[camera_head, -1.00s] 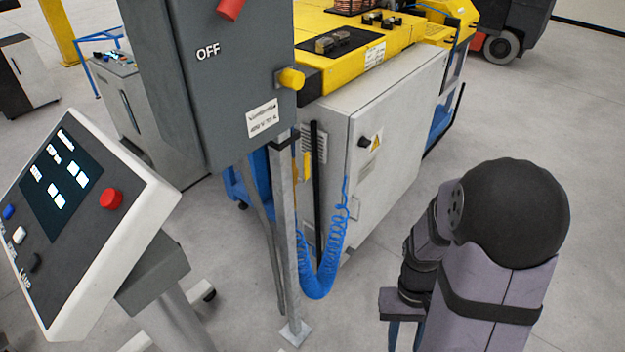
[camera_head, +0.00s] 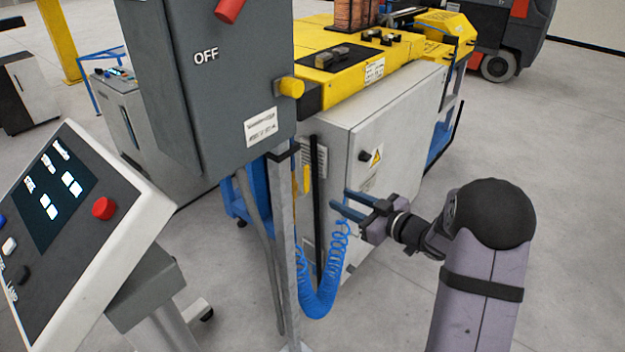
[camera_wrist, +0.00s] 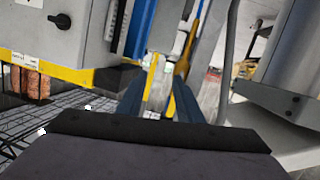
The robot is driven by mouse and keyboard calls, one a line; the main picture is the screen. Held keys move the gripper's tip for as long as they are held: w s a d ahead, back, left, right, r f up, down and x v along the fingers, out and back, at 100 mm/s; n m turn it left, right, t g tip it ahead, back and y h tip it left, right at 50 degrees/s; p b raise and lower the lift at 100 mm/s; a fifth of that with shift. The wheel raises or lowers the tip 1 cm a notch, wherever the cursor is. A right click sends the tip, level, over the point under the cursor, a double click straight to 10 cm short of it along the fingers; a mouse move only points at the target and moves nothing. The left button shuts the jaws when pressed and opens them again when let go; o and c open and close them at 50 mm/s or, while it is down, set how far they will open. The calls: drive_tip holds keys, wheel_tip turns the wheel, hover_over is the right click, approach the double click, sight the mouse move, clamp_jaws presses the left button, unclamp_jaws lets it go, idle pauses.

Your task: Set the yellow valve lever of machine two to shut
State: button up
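The yellow valve lever (camera_head: 307,181) hangs about upright on the side of the grey-white machine cabinet, just right of the metal post. Its valve body is mostly hidden behind the post. In the wrist view a yellow lever-like piece (camera_wrist: 184,58) shows by a pale metal fitting, beyond the fingertips and right of centre. My gripper (camera_head: 338,204) has two blue fingers spread apart with nothing held. In the head view it is right of the lever and slightly lower, pointing left. My gripper also shows in the wrist view (camera_wrist: 158,85), apart from the lever.
A metal post (camera_head: 287,240) carries a grey switch box (camera_head: 215,90) marked OFF. A blue coiled hose (camera_head: 322,300) hangs below my gripper. The white cabinet (camera_head: 375,150) stands behind it. A control console (camera_head: 75,230) is at left. Floor at right is clear.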

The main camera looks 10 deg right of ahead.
sight(308, 177)
drive_tip(key=s+a+r+y, duration=0.2)
drive_tip(key=a+r+y, duration=0.1)
drive_tip(key=r+y, duration=0.15)
drive_tip(key=shift+h, duration=0.45)
drive_tip(key=shift+r+p+x, duration=0.2)
drive_tip(key=shift+p+x, duration=0.45)
drive_tip(key=shift+x, duration=1.2)
drive_tip(key=shift+r+p+x, duration=0.15)
drive_tip(key=shift+p+x, duration=0.45)
drive_tip(key=shift+x, duration=1.25)
clamp_jaws()
